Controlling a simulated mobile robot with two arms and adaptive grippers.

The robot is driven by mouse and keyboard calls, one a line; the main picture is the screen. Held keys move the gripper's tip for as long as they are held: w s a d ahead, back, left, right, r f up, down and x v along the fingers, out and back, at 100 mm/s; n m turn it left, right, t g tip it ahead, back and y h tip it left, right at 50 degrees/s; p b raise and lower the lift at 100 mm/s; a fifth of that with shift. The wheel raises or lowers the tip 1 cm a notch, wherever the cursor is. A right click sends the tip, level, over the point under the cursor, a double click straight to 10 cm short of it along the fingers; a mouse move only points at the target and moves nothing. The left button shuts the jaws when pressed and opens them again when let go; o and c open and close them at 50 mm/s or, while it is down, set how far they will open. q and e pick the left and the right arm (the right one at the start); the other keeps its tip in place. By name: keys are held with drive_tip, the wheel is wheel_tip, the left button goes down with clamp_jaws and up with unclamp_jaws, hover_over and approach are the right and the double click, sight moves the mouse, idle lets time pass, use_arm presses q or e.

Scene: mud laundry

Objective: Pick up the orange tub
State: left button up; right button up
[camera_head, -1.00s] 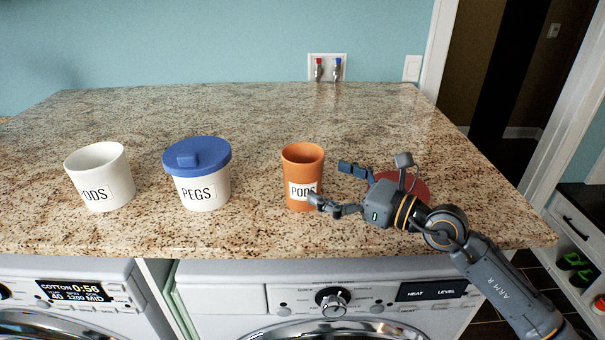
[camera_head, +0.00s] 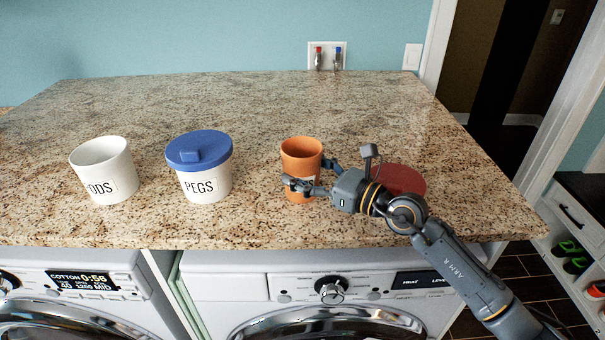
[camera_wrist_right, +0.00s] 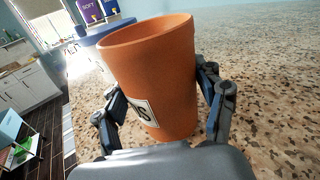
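The orange tub (camera_head: 301,156) stands upright and open-topped on the granite counter, its label partly hidden by a finger. My right gripper (camera_head: 311,178) is around it from the right, one finger in front and one behind. In the right wrist view the tub (camera_wrist_right: 160,75) fills the space between the two fingers (camera_wrist_right: 165,105). The fingers lie close along its sides; whether both press on it is hard to tell. My left gripper is not in view.
A white tub with a blue lid labelled PEGS (camera_head: 204,185) stands left of the orange tub. An open white tub (camera_head: 104,170) is farther left. A flat red disc (camera_head: 407,181) lies behind my right wrist. The back of the counter (camera_head: 230,105) is clear.

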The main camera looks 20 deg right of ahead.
drive_tip(key=shift+c, duration=0.9)
drive_tip(key=shift+r, duration=0.2)
